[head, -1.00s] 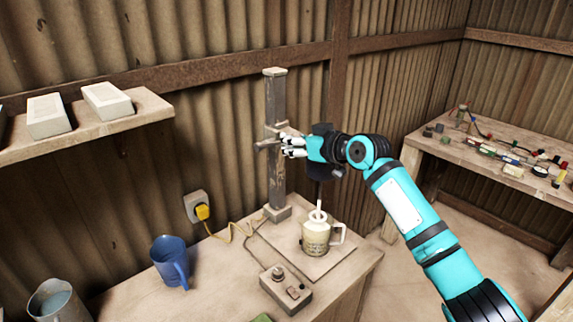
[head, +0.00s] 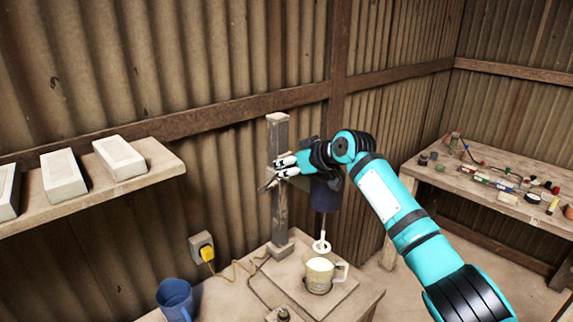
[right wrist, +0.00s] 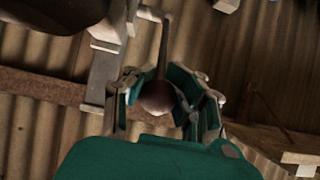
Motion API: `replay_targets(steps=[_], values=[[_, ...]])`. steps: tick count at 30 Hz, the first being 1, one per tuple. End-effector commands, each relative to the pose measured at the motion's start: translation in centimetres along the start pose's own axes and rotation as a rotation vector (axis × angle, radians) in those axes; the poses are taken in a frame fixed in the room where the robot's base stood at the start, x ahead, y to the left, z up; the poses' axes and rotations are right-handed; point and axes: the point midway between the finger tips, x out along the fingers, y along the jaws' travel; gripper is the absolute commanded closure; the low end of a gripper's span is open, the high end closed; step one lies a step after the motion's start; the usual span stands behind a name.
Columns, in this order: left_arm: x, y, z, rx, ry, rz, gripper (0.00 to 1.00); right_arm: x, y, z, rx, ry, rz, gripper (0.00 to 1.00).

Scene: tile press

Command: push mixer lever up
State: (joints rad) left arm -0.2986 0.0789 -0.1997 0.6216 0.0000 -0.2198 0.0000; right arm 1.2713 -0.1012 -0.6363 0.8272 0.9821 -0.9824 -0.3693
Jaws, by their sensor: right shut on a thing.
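The mixer stands on the bench with an upright column (head: 280,218) and a dark motor head (head: 325,197). Its pale ring-shaped paddle (head: 321,244) hangs just above a cream mug (head: 319,276). My right gripper (head: 283,167) is beside the upper column. In the right wrist view, its green fingers are shut around the round brown knob of the lever (right wrist: 158,96), whose thin rod (right wrist: 165,45) runs upward in the picture. In the head view the gripper mostly hides the lever. My left gripper is not in view.
A blue mug (head: 175,298) stands at the bench's left. A yellow plug (head: 207,254) sits in the wall socket, its cable running to the mixer. A shelf (head: 160,162) with pale bricks is at left. A cluttered side table (head: 430,177) stands at right.

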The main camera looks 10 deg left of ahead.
Motion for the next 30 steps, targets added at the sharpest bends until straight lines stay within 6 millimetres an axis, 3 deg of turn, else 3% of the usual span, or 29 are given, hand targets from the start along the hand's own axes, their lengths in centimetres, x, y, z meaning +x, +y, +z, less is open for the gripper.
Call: replay_targets(steps=[1,5,6,11,22,26,30], values=[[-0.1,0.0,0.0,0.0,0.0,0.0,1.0,-0.9,0.1,-2.0,-0.01,0.04,0.009,1.0],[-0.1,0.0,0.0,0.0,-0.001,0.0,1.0,-0.9,0.1,-2.0,-0.01,0.041,0.01,1.0],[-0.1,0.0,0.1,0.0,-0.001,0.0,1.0,-0.9,0.1,-2.0,-0.01,0.041,0.01,0.81],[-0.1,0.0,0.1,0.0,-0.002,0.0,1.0,-0.8,0.1,-1.8,-0.011,0.037,0.01,0.6],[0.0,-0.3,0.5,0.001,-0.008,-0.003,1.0,-1.0,0.2,-1.2,-0.009,0.026,0.008,0.6],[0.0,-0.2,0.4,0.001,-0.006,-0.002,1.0,-2.6,0.2,-1.2,-0.011,0.028,0.009,0.6],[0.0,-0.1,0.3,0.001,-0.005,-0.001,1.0,-5.4,0.2,-1.2,-0.011,0.031,0.01,0.6]])
